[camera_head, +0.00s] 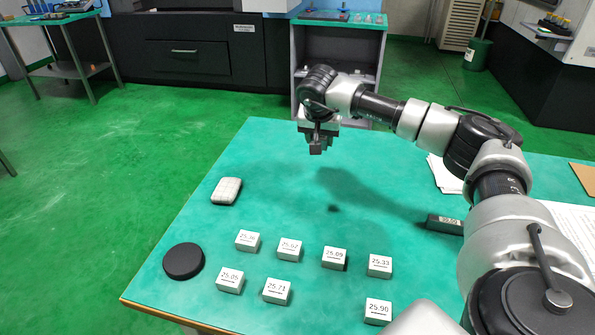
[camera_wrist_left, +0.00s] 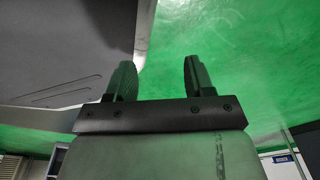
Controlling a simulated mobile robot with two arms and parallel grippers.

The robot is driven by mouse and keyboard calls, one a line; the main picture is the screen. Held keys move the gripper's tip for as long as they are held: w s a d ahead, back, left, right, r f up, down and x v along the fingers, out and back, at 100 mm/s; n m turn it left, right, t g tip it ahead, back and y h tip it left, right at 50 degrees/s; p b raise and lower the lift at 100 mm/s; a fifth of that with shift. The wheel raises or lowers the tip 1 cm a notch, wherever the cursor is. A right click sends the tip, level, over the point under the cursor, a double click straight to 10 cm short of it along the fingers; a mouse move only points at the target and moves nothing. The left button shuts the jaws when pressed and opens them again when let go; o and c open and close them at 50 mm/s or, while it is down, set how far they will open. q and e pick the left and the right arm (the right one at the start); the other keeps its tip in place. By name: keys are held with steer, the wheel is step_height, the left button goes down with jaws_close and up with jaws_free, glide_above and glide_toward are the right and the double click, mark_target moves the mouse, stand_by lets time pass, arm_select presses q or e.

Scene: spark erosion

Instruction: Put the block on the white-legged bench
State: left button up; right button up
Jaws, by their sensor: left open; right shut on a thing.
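My right gripper (camera_head: 316,138) is shut on a small dark block (camera_head: 316,149) and holds it above the far part of the near green-topped bench (camera_head: 200,235). A small dark shadow lies on the bench top below it. A pale strip shows under the bench's front edge, but its legs are mostly hidden. Several light blocks with printed numbers, such as the 25.09 block (camera_head: 334,258), stand in rows on this bench. My left gripper (camera_wrist_left: 158,80) is open and empty in the left wrist view; it is not in the head view.
A black round disc (camera_head: 183,261) and a whitish pad (camera_head: 227,191) lie at the bench's left. A dark labelled bar (camera_head: 444,224) and papers (camera_head: 570,225) are at right. A green-topped side table (camera_head: 62,72) stands far left, and a cabinet (camera_head: 340,65) stands behind the bench.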

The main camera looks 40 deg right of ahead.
glide_above(297, 175)
steer(key=a, duration=0.1)
steer(key=f, duration=0.4)
steer(key=shift+s, duration=0.35)
step_height(297, 175, down, 4)
steer(key=shift+r, duration=0.15)
arm_select(q)
steer(key=shift+w+d+r, duration=0.15)
steer(key=shift+w+r, duration=0.15)
steer(key=shift+w, duration=0.25)
steer(key=shift+s+f, duration=0.1)
arm_select(e)
steer(key=shift+f, duration=0.25)
arm_select(q)
steer(key=shift+w, duration=0.25)
arm_select(e)
steer(key=o, duration=1.2)
steer(key=shift+c, duration=0.2)
arm_select(q)
steer(key=shift+r, duration=0.2)
arm_select(e)
steer(key=shift+r, duration=0.1)
arm_select(q)
steer(key=shift+s+a+f, duration=0.3)
steer(key=shift+s+f, duration=0.3)
steer(key=shift+s, duration=0.3)
arm_select(e)
steer(key=v, duration=1.2)
